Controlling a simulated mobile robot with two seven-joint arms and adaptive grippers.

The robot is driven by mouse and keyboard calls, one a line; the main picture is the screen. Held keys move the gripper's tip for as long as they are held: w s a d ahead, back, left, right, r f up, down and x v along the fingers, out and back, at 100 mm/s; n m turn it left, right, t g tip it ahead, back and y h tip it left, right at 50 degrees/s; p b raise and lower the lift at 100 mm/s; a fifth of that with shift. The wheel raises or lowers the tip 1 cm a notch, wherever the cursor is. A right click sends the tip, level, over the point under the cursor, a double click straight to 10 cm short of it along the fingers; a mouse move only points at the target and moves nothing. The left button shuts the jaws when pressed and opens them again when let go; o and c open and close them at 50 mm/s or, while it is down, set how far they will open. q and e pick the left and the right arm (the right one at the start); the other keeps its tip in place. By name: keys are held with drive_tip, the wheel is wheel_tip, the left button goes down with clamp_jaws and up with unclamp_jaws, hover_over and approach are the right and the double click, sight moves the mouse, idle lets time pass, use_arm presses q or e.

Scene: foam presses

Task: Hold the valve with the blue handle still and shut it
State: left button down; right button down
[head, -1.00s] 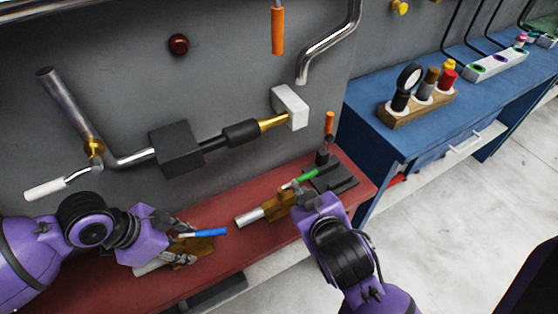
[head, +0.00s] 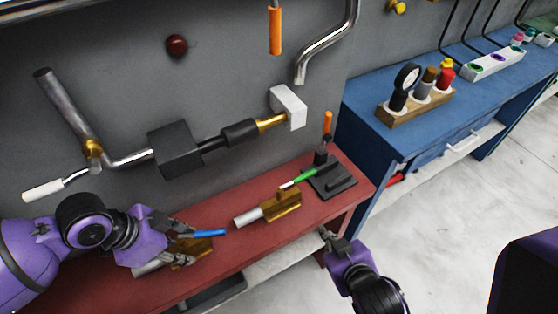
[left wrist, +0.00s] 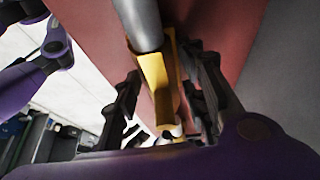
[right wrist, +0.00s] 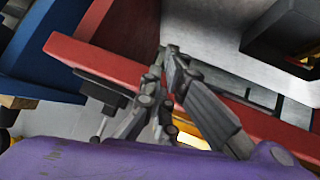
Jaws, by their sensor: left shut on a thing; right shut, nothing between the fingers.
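The valve with the blue handle (head: 209,233) lies on the red bench (head: 240,250), at the left of the head view. It has a brass body (head: 203,246) and a grey pipe end. My left gripper (head: 184,246) is shut on its brass body, with the handle on top pointing right. In the left wrist view the brass body (left wrist: 155,80) sits between the two dark fingers. My right gripper (head: 326,236) is shut and empty in front of the bench's front edge, clear of both valves. Its fingers (right wrist: 171,62) meet in the right wrist view.
A brass valve with a green handle (head: 304,174) lies on the bench to the right, beside a black press (head: 332,182). A pipe with a black block (head: 176,148) runs along the wall above. A blue bench (head: 385,135) stands at right.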

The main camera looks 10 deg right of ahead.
drive_tip(key=shift+f, duration=0.1)
idle(0.5)
drive_tip(key=a+f+n+g+y, duration=0.45)
drive_tip(key=a+f+g, duration=0.2)
drive_tip(key=a, duration=0.35)
drive_tip(key=s+a+r+n+g+y, duration=0.2)
drive_tip(key=s+a+r+n+g, duration=0.4)
drive_tip(key=n, duration=0.3)
drive_tip(key=w+r+y, duration=0.2)
drive_tip(key=w+r, duration=0.1)
drive_tip(key=w+r+m+y, duration=0.1)
drive_tip(key=w+r+y, duration=0.1)
drive_tip(key=w+r, duration=0.1)
drive_tip(key=w+a+r+m+y, duration=0.1)
drive_tip(key=w+r+y, duration=0.1)
drive_tip(key=w+r, duration=0.2)
drive_tip(key=shift+w+r+m+t, duration=0.1)
drive_tip(key=shift+r+m+t, duration=0.15)
drive_tip(key=shift+r, duration=0.25)
drive_tip(key=w+d+r+m+t+y, duration=0.1)
drive_tip(key=w+d+r+m+y, duration=0.1)
drive_tip(key=w+r, duration=0.3)
wheel_tip(320, 180, up, 5)
drive_tip(key=shift+w+f+y, duration=0.1)
drive_tip(key=shift+w+y, duration=0.2)
drive_tip(key=shift+y, duration=0.45)
